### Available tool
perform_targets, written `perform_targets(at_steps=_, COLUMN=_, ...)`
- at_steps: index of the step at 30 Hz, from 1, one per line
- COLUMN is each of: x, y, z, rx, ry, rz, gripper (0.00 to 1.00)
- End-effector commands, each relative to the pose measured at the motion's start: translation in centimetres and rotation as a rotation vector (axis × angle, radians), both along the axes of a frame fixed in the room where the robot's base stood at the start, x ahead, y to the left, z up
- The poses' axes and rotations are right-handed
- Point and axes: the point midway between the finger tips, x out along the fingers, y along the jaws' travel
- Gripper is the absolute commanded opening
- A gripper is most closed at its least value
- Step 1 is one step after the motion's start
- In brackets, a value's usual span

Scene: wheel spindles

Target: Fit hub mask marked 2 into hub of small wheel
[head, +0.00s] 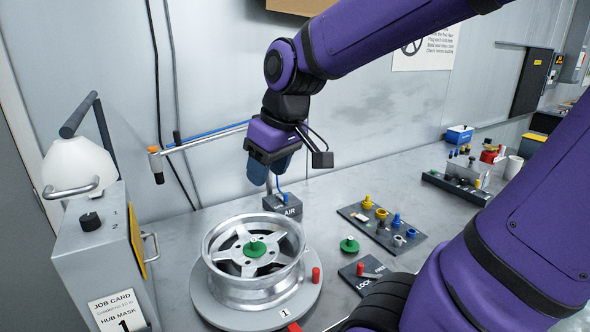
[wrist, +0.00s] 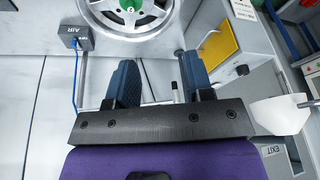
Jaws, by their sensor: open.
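A silver spoked wheel (head: 255,285) lies flat on a grey round stand marked 1. A green hub mask (head: 254,249) sits at the hub in its middle; its number is too small to read. Part of this wheel (wrist: 150,27) and its green centre (wrist: 130,9) show at the top of the wrist view. A second green piece (head: 349,245) with a knob rests on the table to the wheel's right; no number is readable. My gripper (head: 268,178) is open and empty, above and behind the wheel. Its blue fingers (wrist: 158,65) are apart in the wrist view.
A dark board (head: 372,236) holds yellow, blue and grey pieces. The AIR block (head: 284,206) stands behind the wheel. A grey box (head: 85,260) with a job card stands left. A dark ribbed round thing (head: 383,302), partly hidden by my arm, is at the bottom.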

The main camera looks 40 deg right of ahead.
Motion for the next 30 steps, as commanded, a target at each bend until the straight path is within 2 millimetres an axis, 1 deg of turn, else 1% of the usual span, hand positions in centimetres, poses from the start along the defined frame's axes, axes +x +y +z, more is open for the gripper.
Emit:
perform_targets(at_steps=1, x=-1.4, y=0.2, z=0.8, rx=0.000, ry=-0.027, rz=-0.025, gripper=0.47)
perform_targets(at_steps=6, x=-5.3, y=1.0, z=2.3, rx=-0.006, ry=-0.091, rz=-0.117, gripper=0.47)
perform_targets(at_steps=9, x=-7.0, y=1.3, z=2.7, rx=-0.011, ry=-0.118, rz=-0.161, gripper=0.47)
perform_targets(at_steps=12, x=-8.1, y=1.5, z=2.9, rx=-0.016, ry=-0.137, rz=-0.191, gripper=0.47)
perform_targets(at_steps=17, x=-8.8, y=1.6, z=2.9, rx=-0.018, ry=-0.147, rz=-0.210, gripper=0.47)
perform_targets(at_steps=30, x=-8.7, y=1.6, z=2.9, rx=-0.017, ry=-0.146, rz=-0.209, gripper=0.47)
